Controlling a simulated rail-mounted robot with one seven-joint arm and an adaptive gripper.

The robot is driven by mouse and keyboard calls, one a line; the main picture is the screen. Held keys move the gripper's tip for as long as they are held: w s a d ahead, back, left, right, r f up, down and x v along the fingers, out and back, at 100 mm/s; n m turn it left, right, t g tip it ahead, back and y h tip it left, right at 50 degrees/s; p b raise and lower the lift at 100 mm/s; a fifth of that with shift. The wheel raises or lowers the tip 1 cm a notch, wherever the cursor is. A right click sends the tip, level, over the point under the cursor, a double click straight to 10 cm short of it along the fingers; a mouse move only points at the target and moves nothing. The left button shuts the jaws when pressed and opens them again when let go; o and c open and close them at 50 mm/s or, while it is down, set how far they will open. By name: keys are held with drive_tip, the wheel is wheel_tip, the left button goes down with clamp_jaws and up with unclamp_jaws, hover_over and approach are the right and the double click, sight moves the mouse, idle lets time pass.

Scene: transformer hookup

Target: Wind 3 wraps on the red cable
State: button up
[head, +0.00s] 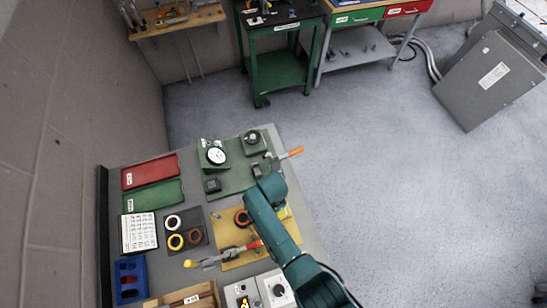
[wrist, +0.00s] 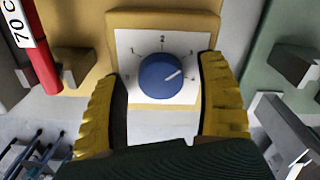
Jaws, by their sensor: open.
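In the wrist view my gripper (wrist: 163,115) is open, with its yellow ribbed fingers at the left and right of a blue dial knob (wrist: 160,76). The knob sits on a white numbered plate (wrist: 126,42) on a yellow block, and its white pointer aims to the upper right, toward the 3 to 4 side. Nothing is seen held between the fingers. I cannot make out the red cable for certain. In the head view my arm hides the gripper and part of the yellow board (head: 283,232), where a dark reddish ring (head: 242,217) lies.
Metal brackets (wrist: 288,62) flank the dial. In the head view tape rolls (head: 176,242), a red tray (head: 149,172) and a blue bin (head: 130,278) occupy the table's left side. Open floor lies right.

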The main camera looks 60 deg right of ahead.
wheel_tip(320, 180, up, 12)
idle(0.5)
idle(0.4)
